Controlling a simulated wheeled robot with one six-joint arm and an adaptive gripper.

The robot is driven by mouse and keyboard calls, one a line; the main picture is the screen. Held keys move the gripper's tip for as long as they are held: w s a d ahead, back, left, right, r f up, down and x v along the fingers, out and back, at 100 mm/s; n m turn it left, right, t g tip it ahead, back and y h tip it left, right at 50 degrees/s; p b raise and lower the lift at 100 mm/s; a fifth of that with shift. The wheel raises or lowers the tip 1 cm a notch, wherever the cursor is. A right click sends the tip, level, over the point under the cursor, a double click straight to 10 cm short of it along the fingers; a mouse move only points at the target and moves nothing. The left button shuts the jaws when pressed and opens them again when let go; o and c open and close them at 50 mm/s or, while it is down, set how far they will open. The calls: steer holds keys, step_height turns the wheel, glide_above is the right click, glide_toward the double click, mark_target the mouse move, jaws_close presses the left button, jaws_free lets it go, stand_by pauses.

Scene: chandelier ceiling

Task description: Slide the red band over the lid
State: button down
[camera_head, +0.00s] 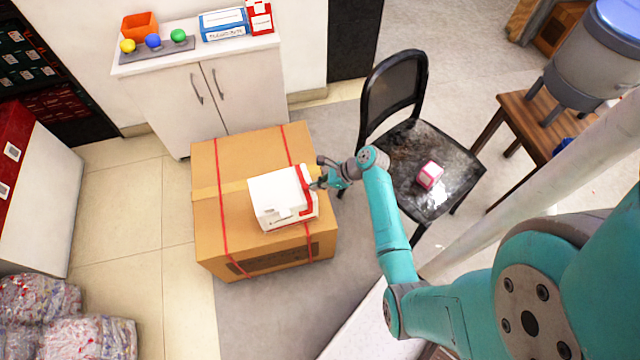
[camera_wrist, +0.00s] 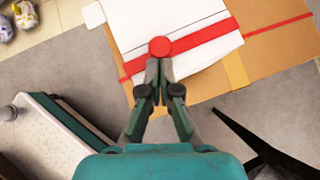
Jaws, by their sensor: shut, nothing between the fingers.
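A white box with a lid (camera_head: 276,194) sits on a cardboard carton; the white top also shows in the wrist view (camera_wrist: 140,22). A red band (camera_head: 303,178) lies across the top near its right side, and in the wrist view the band (camera_wrist: 207,36) crosses the white top at a slant. A round red knob (camera_wrist: 160,46) sits on the band. My gripper (camera_head: 316,184) is at the right side of the white box; in the wrist view its shut, empty fingertips (camera_wrist: 159,66) are right beside the knob. I cannot tell whether they touch it.
The large carton (camera_head: 215,225) has red straps around it. A black chair (camera_head: 440,150) with a small pink-and-white cube (camera_head: 429,175) stands to the right. A white cabinet (camera_head: 240,95) is behind. Floor is free left of the carton.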

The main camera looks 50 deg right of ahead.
mark_target(304, 187)
steer(key=w+a, duration=0.1)
steer(key=a, duration=0.2)
steer(key=w+a, duration=0.1)
steer(key=shift+w+a, duration=0.35)
steer(key=shift+a, duration=0.05)
